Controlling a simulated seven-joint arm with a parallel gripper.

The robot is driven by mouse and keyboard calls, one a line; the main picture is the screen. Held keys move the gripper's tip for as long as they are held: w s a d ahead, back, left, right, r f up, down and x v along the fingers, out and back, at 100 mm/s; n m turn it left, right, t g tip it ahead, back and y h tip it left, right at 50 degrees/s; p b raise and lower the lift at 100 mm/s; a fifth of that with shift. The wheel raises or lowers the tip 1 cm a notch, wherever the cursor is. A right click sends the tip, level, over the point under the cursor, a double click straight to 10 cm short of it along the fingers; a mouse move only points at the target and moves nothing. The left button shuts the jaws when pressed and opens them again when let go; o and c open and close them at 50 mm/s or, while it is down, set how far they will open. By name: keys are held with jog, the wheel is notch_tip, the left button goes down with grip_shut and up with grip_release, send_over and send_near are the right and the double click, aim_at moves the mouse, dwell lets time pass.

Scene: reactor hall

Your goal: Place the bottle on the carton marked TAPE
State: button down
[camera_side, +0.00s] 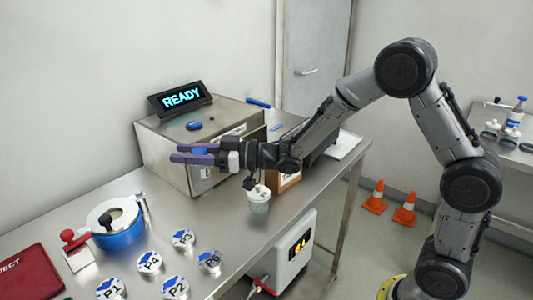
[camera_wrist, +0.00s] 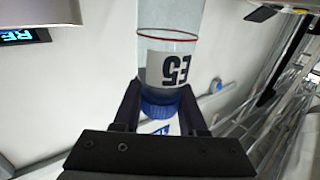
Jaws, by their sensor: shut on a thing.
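My gripper (camera_side: 192,153) is shut on a bottle in front of the grey metal cabinet, above the bench. In the wrist view the clear bottle (camera_wrist: 165,50) has a red ring, a white label that reads E5 upside down, and a blue cap. The fingers (camera_wrist: 160,108) close around the cap end, and the far end of the bottle runs out of the frame. In the side view the blue cap shows between the fingers. A brown carton (camera_side: 289,179) stands on the bench behind my wrist, partly hidden by my arm. I cannot read any marking on it.
The grey cabinet (camera_side: 158,150) carries a READY display (camera_side: 181,97). A pale lidded jar (camera_side: 258,203) stands near the bench edge, in front of the carton. A blue round pot (camera_side: 118,235), several labelled round lids (camera_side: 149,262) and a red case (camera_side: 33,270) are at the front left.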

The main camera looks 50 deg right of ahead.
jog(key=s+d+r+m+t+h, duration=0.1)
jog(key=s+d+r+m+h, duration=0.15)
jog(key=s+d+r, duration=0.4)
jog(key=s+d+r+m+t+h, duration=0.15)
jog(key=s+d+h, duration=0.25)
jog(key=d, duration=0.5)
jog(key=s+d+r+m+t+h, duration=0.1)
jog(key=s+d+r+m+h, duration=0.25)
jog(key=s+d, duration=0.35)
jog(key=w+d+f, duration=0.3)
jog(key=w+f, duration=0.3)
jog(key=w, duration=0.1)
jog(key=w+d+f, duration=0.3)
jog(key=w+f, duration=0.3)
jog(key=w, duration=0.1)
jog(key=shift+w+f, duration=0.25)
jog(key=shift+f, duration=0.1)
jog(key=shift+f+n, duration=0.15)
jog(key=shift+n, duration=0.1)
jog(key=shift+c, duration=2.3)
grip_release()
